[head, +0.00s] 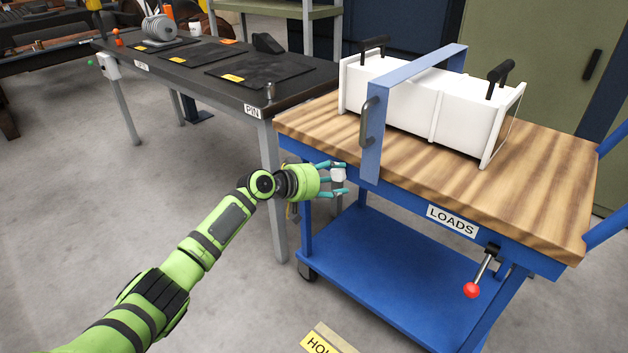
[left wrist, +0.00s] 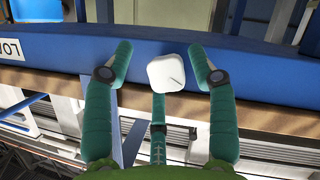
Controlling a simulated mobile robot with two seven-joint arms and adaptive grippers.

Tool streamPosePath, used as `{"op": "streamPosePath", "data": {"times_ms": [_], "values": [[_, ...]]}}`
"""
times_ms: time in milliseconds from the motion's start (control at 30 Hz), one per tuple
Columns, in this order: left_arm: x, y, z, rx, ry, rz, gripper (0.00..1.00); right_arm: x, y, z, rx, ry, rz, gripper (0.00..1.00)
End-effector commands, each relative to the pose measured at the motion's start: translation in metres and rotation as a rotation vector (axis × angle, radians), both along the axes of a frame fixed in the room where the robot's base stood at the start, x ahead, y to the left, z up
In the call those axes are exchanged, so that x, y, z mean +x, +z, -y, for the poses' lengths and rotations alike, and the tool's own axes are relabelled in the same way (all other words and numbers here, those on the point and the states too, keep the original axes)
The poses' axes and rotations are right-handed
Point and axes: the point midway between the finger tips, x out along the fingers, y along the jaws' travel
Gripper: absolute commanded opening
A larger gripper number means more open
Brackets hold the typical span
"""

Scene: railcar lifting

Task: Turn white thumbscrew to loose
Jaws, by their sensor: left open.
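The white thumbscrew (head: 338,174) sits at the blue edge of the cart, near the foot of the blue strap frame. In the left wrist view the thumbscrew (left wrist: 166,73) is a rounded white knob with a thin dark line on its face. My left gripper (head: 341,179) is open, with its teal fingers around the knob. In the left wrist view the fingers (left wrist: 163,62) stand on either side of the knob, with visible gaps. A third teal finger reaches toward the knob's near edge; I cannot tell whether it touches. My right gripper is not in view.
The blue cart has a wooden top (head: 535,190) bearing a white box (head: 415,100) under a blue frame (head: 372,145) with a handle. A red-knobbed lever (head: 472,290) hangs below the cart edge. A dark table (head: 200,70) stands at left. Floor is clear left of the cart.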

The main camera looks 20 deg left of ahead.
Motion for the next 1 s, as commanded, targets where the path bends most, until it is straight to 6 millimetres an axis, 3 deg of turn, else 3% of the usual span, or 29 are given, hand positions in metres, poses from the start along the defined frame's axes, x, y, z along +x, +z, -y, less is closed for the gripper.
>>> {"op": "streamPosePath", "data": {"times_ms": [33, 633, 1000], "values": [[-0.007, -0.006, -0.012, 0.018, 0.000, -0.022, 0.58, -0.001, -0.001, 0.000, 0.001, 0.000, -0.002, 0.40], [-0.027, 0.005, -0.020, 0.016, -0.001, -0.018, 0.58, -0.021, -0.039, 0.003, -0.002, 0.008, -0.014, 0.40], [-0.046, 0.015, -0.030, 0.015, -0.001, -0.017, 0.58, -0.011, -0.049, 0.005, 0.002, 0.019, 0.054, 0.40]]}}
